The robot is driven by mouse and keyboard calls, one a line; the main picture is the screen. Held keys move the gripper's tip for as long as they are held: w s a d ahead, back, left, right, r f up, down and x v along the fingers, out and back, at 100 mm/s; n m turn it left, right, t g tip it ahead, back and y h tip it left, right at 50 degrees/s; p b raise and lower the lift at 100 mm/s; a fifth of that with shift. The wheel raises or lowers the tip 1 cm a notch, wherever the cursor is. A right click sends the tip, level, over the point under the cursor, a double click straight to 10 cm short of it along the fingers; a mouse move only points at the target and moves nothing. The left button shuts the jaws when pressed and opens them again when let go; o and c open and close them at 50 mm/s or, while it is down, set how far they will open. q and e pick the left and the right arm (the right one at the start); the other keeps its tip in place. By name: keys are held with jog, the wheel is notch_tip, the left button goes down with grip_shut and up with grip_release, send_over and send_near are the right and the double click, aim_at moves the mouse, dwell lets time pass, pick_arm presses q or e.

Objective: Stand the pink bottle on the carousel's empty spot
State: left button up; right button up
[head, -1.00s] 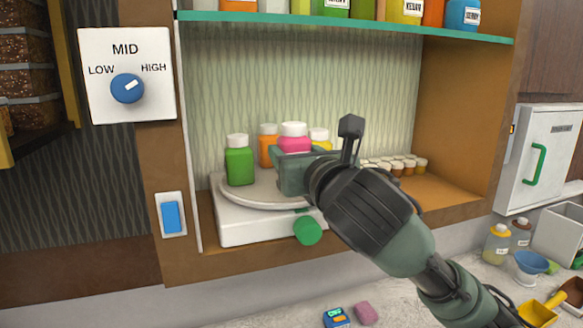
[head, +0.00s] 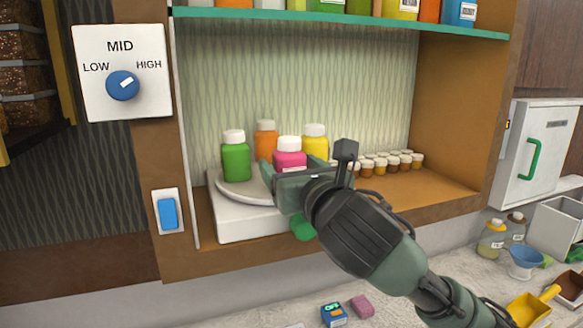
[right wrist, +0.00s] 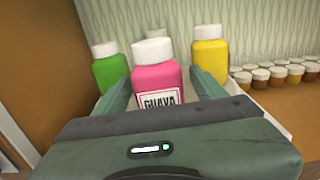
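The pink bottle (head: 289,160), white-capped and labelled GUAVA, stands upright at the front of the round carousel (head: 236,192). It also shows in the right wrist view (right wrist: 157,82). My right gripper (head: 290,180) is around it low down, with one finger on each side. In the right wrist view a narrow gap shows between the bottle and the right-hand finger, so the gripper (right wrist: 160,85) looks open. The bottle's base is hidden by the gripper. Green (head: 235,160), orange (head: 265,140) and yellow (head: 314,145) bottles stand on the carousel. My left gripper is not in view.
Several small jars (head: 392,163) stand in rows right of the carousel in the niche. A green shelf (head: 350,22) with bottles runs above. A green knob (head: 303,228) is on the carousel base's front.

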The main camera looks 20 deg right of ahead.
jog(key=shift+r, duration=0.2)
jog(key=s+b, duration=0.1)
jog(key=s, duration=0.5)
jog(key=shift+s+d+f+b, duration=0.1)
jog(key=shift+s+f+b, duration=0.05)
jog(key=shift+b, duration=0.25)
jog(key=shift+s+d+b, duration=0.1)
jog(key=shift+s+b, duration=2.8)
jog(key=shift+b, duration=0.45)
